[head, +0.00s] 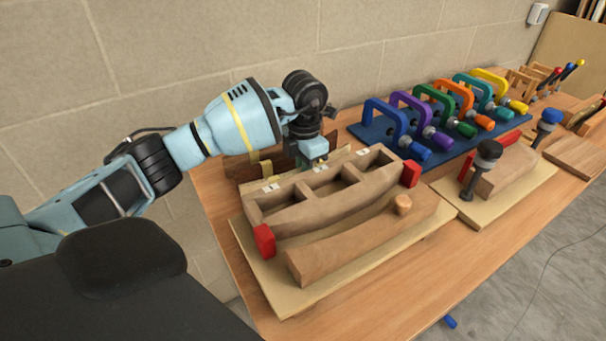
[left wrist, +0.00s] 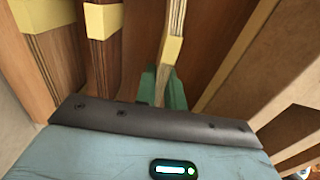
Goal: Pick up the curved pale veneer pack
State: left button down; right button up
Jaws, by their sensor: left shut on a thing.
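A pale layered veneer pack (left wrist: 176,22) with a yellow tape band stands on edge in the left wrist view, running up out of the picture. The green fingers of my left gripper (left wrist: 162,88) are shut on its near end. In the head view my left gripper (head: 312,165) points down behind the wooden bending form (head: 345,200). There the form and the gripper hide most of the pack, and its curve is hard to judge.
Darker taped packs (left wrist: 103,50) stand close to the left of the held one; they also show in the head view (head: 240,168). A blue rack (head: 375,130) of coloured clamps stands at the back right. A curved wooden block (head: 350,245) lies in front of the form.

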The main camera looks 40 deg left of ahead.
pick_arm(q)
notch_tip(320, 180, up, 10)
jog(key=shift+r, duration=0.1)
dwell(0.4)
